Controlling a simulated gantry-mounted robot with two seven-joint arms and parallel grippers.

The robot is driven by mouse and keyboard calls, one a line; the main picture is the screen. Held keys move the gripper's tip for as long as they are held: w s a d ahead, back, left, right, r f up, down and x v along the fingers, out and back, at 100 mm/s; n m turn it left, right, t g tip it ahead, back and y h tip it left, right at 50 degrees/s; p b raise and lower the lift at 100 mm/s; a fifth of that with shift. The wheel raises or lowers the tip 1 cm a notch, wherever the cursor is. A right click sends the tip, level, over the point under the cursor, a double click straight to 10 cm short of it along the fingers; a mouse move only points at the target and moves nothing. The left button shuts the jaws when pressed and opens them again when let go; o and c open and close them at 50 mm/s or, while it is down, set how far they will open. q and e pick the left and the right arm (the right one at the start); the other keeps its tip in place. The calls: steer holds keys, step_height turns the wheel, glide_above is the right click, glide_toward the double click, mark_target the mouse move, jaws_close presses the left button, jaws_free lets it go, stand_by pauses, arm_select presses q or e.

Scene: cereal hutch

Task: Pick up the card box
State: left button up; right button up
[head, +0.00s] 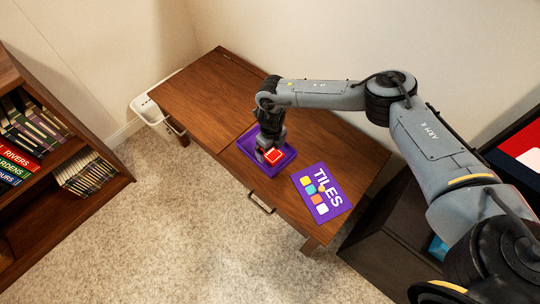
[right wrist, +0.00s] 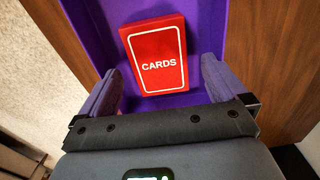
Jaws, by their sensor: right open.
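The card box is a small red box (right wrist: 156,58) with a white border and the word CARDS. It lies in a purple open box (right wrist: 207,20) on the wooden table. In the head view the red card box (head: 273,156) shows partly beside my right gripper (head: 266,153), inside the purple box (head: 286,164). In the right wrist view my right gripper (right wrist: 159,85) is open, its two fingers on either side of the card box's lower end, with gaps between. My left gripper is not in view.
A purple TILES lid (head: 321,197) lies on the table to the right of the purple box. The table's left half (head: 205,90) is clear. A bookshelf (head: 60,150) stands at left, a white bin (head: 152,108) behind the table, and a dark cabinet (head: 385,245) at right.

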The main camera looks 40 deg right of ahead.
steer(key=shift+f, duration=0.95)
steer(key=shift+c, duration=0.5)
steer(key=shift+r, duration=0.1)
steer(key=c, duration=1.1)
